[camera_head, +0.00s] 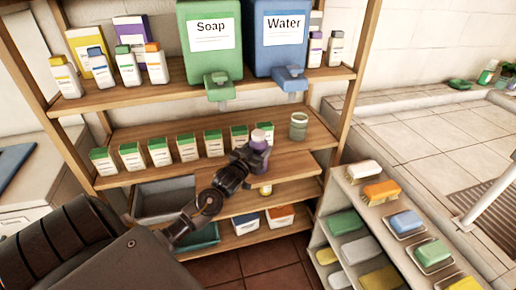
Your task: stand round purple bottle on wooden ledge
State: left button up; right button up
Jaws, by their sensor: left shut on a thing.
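A round purple bottle (260,144) with a pale cap stands roughly upright at the middle of the view. My left gripper (254,152) is shut on it from the left and hides part of its lower side. A wooden ledge (295,168) juts out at the front of the middle shelf, below and right of the bottle. I cannot tell whether the bottle's base touches the ledge. My right gripper is not in view.
Several green-topped boxes (160,152) line the middle shelf left of the gripper. Soap (211,55) and water (281,50) dispensers hang above. A small bottle (266,189) is below the ledge. The ledge's right part is clear.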

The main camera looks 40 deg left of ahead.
pick_arm(q)
jog(key=o, duration=1.3)
jog(key=s, duration=0.4)
jog(key=s+d+b, duration=0.1)
jog(key=s, duration=0.3)
jog(key=s+d, duration=0.1)
jog(key=s, duration=0.3)
jog(key=shift+d, duration=0.1)
